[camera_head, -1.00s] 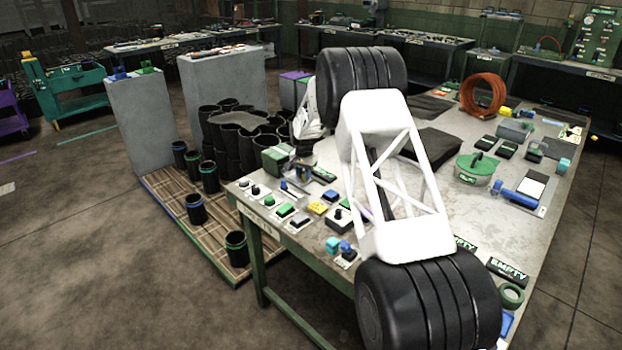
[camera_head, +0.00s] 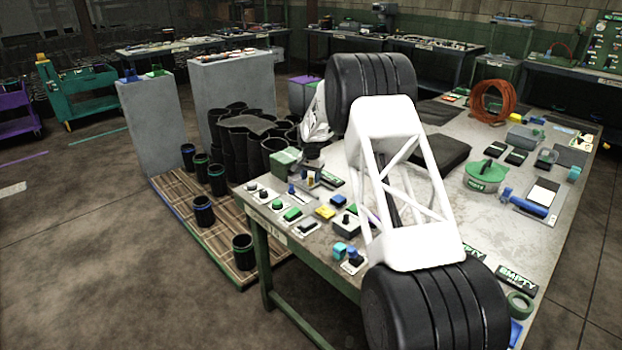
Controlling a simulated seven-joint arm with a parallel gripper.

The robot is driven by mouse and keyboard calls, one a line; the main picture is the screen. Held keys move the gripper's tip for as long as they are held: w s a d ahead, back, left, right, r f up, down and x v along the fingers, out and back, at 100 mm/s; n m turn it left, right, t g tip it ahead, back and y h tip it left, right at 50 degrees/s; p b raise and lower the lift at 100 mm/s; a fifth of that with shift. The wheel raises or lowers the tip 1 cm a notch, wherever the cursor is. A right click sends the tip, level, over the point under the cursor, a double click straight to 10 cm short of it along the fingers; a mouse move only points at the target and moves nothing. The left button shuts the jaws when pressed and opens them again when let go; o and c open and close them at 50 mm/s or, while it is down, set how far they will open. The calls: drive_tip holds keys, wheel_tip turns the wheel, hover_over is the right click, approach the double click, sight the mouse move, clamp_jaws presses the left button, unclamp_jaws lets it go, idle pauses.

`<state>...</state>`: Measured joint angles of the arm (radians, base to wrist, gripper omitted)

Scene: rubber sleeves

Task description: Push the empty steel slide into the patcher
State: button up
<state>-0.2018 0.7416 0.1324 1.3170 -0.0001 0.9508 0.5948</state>
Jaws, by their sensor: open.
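A green box-shaped device (camera_head: 286,161) stands at the near left part of the workbench, apparently the patcher. A small steel-coloured piece beside it is partly hidden; I cannot tell whether it is the slide or how far in it sits. My white truss link and black joints cross the middle of the view. My white wrist part (camera_head: 316,115) points down behind them. My gripper (camera_head: 311,177) is small and dark at its lower end, just right of the green device. It appears open and empty; I cannot tell whether it touches anything.
The workbench (camera_head: 340,215) carries buttons and switches along its near left edge. A green-lidded pot (camera_head: 486,175), an orange coil (camera_head: 492,102) and a blue roller (camera_head: 527,204) lie to the right. Black sleeves (camera_head: 240,140) stand on a slatted pallet (camera_head: 235,210) at left.

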drive_tip(key=shift+r, duration=3.6)
drive_tip(key=m, duration=0.3)
drive_tip(key=shift+m, duration=0.4)
drive_tip(key=m, duration=0.5)
drive_tip(key=shift+f, duration=0.1)
drive_tip(key=m, duration=0.9)
drive_tip(key=shift+f, duration=0.1)
drive_tip(key=shift+f, duration=3.9)
